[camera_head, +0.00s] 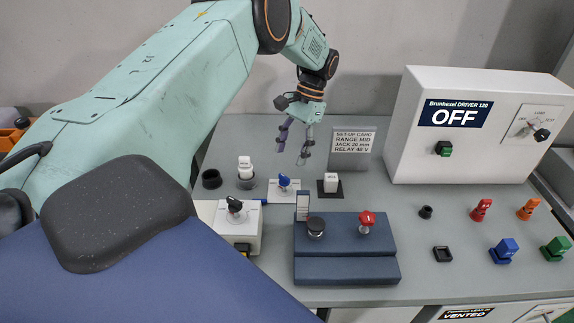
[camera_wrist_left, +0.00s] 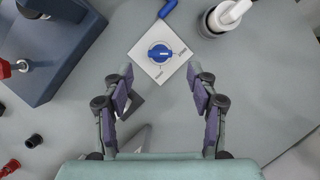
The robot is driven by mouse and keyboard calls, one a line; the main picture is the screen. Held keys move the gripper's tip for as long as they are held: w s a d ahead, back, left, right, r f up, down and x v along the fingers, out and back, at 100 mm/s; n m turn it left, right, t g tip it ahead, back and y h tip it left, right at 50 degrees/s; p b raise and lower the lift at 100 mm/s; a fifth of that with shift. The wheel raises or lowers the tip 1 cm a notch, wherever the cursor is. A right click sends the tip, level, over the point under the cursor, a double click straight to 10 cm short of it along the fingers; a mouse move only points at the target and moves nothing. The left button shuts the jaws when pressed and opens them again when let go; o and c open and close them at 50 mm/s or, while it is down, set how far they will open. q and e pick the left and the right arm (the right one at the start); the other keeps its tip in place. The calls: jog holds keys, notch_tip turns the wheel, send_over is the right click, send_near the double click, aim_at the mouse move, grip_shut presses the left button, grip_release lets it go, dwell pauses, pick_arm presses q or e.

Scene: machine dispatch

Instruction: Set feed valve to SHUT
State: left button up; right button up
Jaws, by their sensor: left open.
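The valve is a blue knob (camera_head: 284,181) on a white square plate (camera_head: 293,191) lying on the grey bench; I take it for the feed valve. The blue knob also shows in the left wrist view (camera_wrist_left: 158,53), where its pale mark faces the right-hand label on the plate. The plate's small labels are too small to read surely. My left gripper (camera_head: 291,153) hangs fingers down above and behind the knob. In the left wrist view my left gripper (camera_wrist_left: 160,72) is open and empty, its fingers apart and not touching the knob. My right gripper is not in view.
A set-up card (camera_head: 353,143) stands behind. In front are a blue console (camera_head: 345,271) and a black-knobbed white box (camera_head: 236,232). A driver cabinet (camera_head: 415,165) stands right.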

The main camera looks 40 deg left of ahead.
pick_arm(q)
jog(key=v, duration=0.5)
jog(key=shift+r, duration=0.35)
jog(key=shift+f, duration=0.1)
